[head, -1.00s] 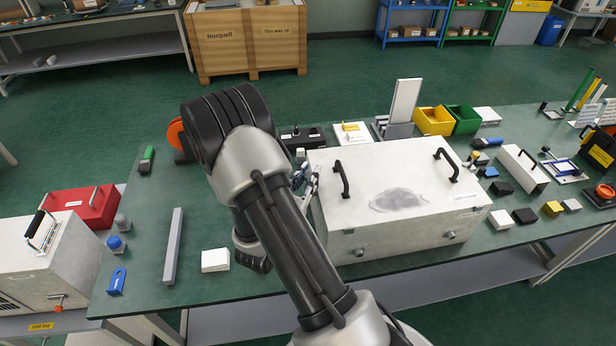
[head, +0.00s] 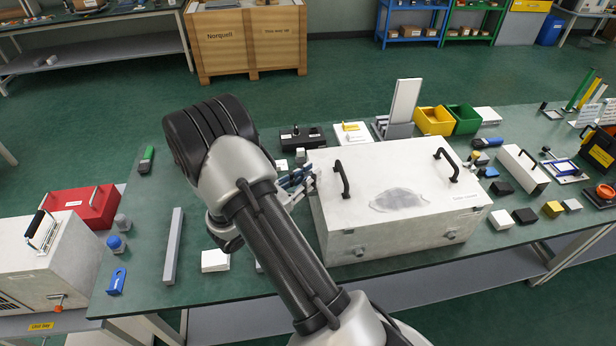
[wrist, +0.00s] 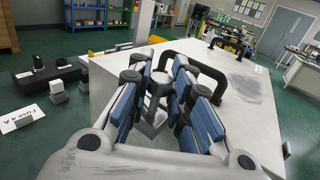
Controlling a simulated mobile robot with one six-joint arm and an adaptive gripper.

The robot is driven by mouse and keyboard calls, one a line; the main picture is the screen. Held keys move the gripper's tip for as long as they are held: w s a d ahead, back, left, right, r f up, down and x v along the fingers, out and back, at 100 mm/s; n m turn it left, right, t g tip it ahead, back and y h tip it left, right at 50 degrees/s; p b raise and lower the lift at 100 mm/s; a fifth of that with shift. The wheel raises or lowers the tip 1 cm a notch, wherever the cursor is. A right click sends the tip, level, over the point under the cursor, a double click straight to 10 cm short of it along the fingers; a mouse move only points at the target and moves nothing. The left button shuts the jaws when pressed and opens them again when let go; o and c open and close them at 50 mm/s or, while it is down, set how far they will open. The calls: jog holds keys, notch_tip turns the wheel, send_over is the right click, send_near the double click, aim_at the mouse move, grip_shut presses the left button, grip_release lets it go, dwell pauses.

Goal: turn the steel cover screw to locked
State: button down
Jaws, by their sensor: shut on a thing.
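A large white box (head: 395,235) with two black handles stands on the green bench. My gripper (head: 302,182) is at the box's left end, beside its near-left handle. In the wrist view, my blue-padded fingers (wrist: 160,82) are closed around a grey steel piece, which looks like the cover screw (wrist: 157,88). The fingers hide most of it, and its turn mark cannot be read. Two steel fittings, one at the left (head: 360,252) and one at the right (head: 450,235), sit on the box's front face.
The left black handle (wrist: 200,62) arches close beside my fingers. A black block (head: 303,137) and a small grey-capped post (wrist: 56,90) stand behind to the left. A white block (head: 215,260) and grey bar (head: 173,245) lie left of my arm.

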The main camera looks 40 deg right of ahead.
jog(key=m+g, duration=0.3)
jog(key=g, duration=0.1)
jog(key=m+g+y+b, duration=0.1)
jog(key=m+g, duration=0.1)
jog(key=g, duration=0.2)
jog(key=shift+w+f+m+g+y, duration=0.1)
jog(key=shift+f+m+g+y, duration=0.05)
jog(key=shift+m+g+y, duration=0.2)
jog(key=shift+m+g+y+b, duration=0.95)
jog(key=shift+m+g+y, duration=0.8)
jog(key=shift+g, duration=0.7)
jog(key=shift+m, duration=0.3)
jog(key=c, duration=1.4)
grip_release()
jog(key=shift+c, duration=0.2)
